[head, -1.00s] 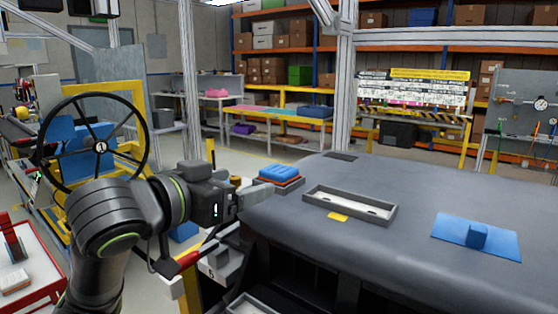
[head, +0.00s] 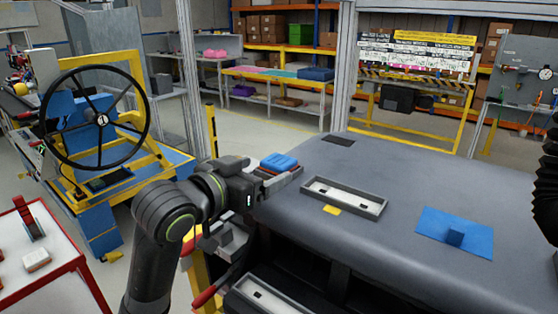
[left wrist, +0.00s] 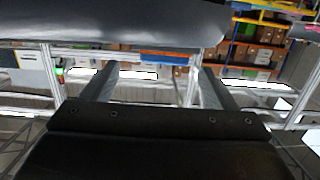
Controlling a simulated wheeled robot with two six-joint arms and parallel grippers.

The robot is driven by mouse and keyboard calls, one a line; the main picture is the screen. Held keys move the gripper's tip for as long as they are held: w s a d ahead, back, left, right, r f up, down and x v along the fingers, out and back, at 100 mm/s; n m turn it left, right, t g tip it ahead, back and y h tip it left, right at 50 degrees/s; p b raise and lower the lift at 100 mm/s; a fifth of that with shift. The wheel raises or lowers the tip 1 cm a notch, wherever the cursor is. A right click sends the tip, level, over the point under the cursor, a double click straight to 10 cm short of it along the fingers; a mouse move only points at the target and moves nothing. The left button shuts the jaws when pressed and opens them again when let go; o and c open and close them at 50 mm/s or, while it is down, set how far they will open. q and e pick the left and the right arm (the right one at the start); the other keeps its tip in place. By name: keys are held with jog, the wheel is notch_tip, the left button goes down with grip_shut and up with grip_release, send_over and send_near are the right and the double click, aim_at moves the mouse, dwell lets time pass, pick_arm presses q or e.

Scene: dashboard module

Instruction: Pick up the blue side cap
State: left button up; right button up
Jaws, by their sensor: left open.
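A small blue piece (head: 279,161), which looks like the blue side cap, sits at the left end of the grey dashboard (head: 400,180) in the head view. My left gripper (head: 282,178) is just in front of it, its fingers hiding the piece's lower part. I cannot tell whether they touch. In the left wrist view, the two fingers (left wrist: 155,88) are spread with nothing between them. A blue and orange strip (left wrist: 168,56) shows beyond them, below the dashboard's edge. My right gripper is not in view.
A shallow grey tray (head: 345,197) and a yellow tag (head: 331,210) lie on the dashboard. A steering wheel (head: 95,121) on a yellow stand is at the left. A red-edged white cart (head: 48,262) stands at the lower left.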

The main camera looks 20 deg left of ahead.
aim_at(276, 161)
pick_arm(q)
jog(key=shift+a+r+p+x, duration=0.1)
jog(key=shift+p+x, duration=0.1)
jog(key=shift+x, duration=1.2)
jog(key=shift+a+r+p+x, duration=0.15)
jog(key=shift+p+x, duration=0.05)
jog(key=shift+x, duration=1.15)
jog(key=shift+w, duration=0.1)
jog(key=shift+c, duration=0.4)
jog(key=c, duration=1)
